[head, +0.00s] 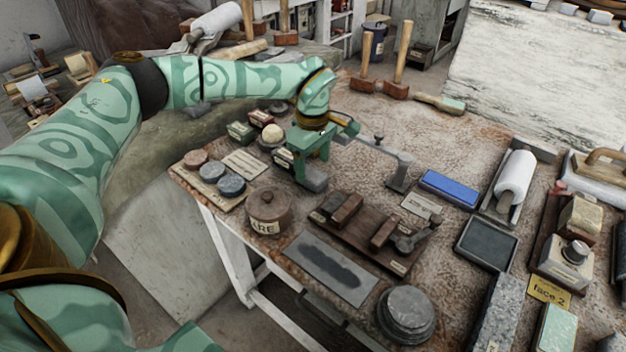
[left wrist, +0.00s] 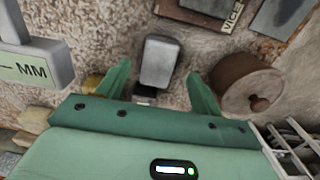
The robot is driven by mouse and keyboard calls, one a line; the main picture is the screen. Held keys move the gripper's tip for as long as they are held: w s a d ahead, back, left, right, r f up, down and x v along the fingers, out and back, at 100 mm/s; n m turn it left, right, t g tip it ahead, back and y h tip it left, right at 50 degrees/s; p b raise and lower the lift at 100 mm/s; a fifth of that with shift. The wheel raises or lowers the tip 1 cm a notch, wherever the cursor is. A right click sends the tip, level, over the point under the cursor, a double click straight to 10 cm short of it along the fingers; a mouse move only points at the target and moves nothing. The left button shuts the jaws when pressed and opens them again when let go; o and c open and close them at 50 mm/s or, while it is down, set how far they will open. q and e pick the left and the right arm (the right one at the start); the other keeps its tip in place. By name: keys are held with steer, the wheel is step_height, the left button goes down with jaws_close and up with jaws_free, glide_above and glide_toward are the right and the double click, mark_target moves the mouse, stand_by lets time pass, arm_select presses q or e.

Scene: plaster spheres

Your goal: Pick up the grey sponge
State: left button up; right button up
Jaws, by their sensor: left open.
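The grey sponge (head: 316,181) is a small pale grey block on the stained worktop, just below my left gripper (head: 311,168) and partly hidden by it in the head view. In the left wrist view the grey sponge (left wrist: 159,62) lies ahead, in the gap between the two green fingers of my left gripper (left wrist: 158,76). The fingers are spread apart, one on each side of it, with visible room. I cannot tell how far above it they are. My right gripper is not in view.
A brown lidded pot (head: 269,208) stands close by, near the right finger in the left wrist view (left wrist: 246,84). A metal gauge-like piece (head: 400,174) stands to the right. A dark wooden rack (head: 365,240) lies in front. Round discs (head: 213,172) lie left.

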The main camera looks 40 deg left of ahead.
mark_target(314, 174)
arm_select(q)
step_height(314, 174, down, 5)
steer(key=shift+w+d+r+b, duration=0.1)
steer(key=shift+w+r+b, duration=0.1)
steer(key=shift+b, duration=0.6)
steer(key=shift+r, duration=0.1)
arm_select(e)
steer(key=shift+s+f, duration=0.15)
steer(key=shift+f, duration=0.7)
arm_select(q)
steer(key=shift+s, duration=0.1)
steer(key=c, duration=1)
steer(key=shift+c, duration=0.2)
